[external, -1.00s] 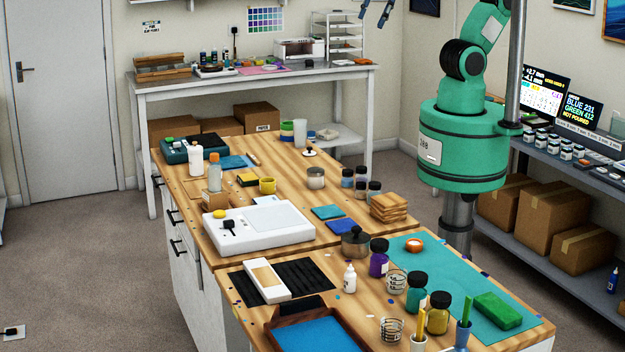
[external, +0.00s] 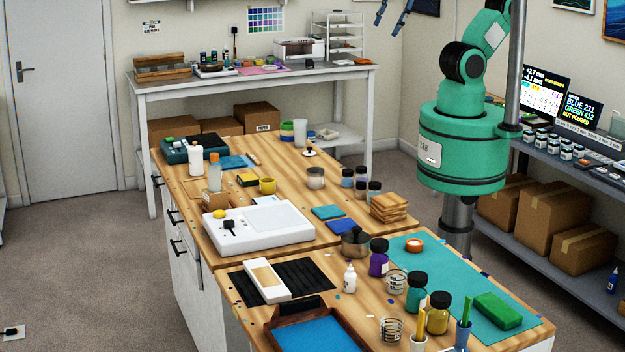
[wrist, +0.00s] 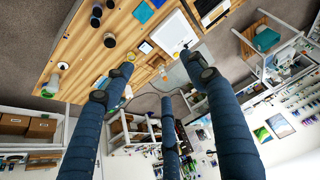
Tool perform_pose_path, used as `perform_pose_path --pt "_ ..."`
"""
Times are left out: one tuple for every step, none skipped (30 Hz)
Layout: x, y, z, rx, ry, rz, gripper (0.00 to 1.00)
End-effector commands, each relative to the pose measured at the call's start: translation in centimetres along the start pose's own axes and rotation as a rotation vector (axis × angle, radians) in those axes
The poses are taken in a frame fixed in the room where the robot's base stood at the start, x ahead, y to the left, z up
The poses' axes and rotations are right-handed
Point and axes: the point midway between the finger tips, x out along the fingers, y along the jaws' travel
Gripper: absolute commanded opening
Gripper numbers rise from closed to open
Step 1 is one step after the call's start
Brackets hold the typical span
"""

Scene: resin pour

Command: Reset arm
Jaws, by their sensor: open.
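My green arm (external: 468,95) rises from a round green base at the right of the bench in the external view. Its upper links leave the top of the picture. My gripper (external: 391,20) hangs at the top edge, high above the far end of the bench, with only the dark blue fingers partly showing. In the wrist view my gripper (wrist: 160,78) shows three blue fingers spread apart with nothing between them. It is open and empty, and touches nothing.
The wooden bench (external: 290,170) holds a white scale (external: 258,228), a teal mat (external: 455,275), several jars and a dark-framed tray (external: 270,335). A metal pole (external: 515,65) stands beside my arm. A shelf with monitors (external: 545,98) is at the right. The air around my gripper looks clear.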

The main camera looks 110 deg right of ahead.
Motion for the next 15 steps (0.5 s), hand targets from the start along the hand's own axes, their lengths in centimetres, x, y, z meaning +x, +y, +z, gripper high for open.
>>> perform_pose_path --pt "0.9 0.0 0.5 0.0 0.0 0.0 0.57" --pt "1.2 0.0 0.7 0.0 0.0 0.0 0.57" --pt "1.8 0.0 0.9 0.0 0.0 0.0 0.57" --pt "2.2 0.0 1.2 0.0 0.0 0.0 0.57" --pt "2.6 0.0 1.4 0.0 0.0 0.0 0.57" --pt "3.3 0.0 1.8 0.0 0.0 0.0 0.57" --pt "3.8 0.0 2.0 0.0 0.0 0.0 0.57" --pt "4.3 0.0 2.3 0.0 -0.001 0.0 0.57" --pt "5.0 0.0 2.7 0.0 -0.001 0.0 0.57" --pt "5.5 0.0 3.0 0.0 -0.001 0.0 0.57" --pt "6.0 0.0 3.2 0.0 0.0 0.0 0.57" --pt "6.7 0.0 3.6 0.0 -0.001 0.0 0.57" --pt "7.2 0.0 3.9 0.0 -0.001 0.0 0.57" --pt "7.7 0.0 4.1 0.0 0.0 0.0 0.57" --pt "8.3 0.0 4.5 0.0 0.0 0.0 0.57"
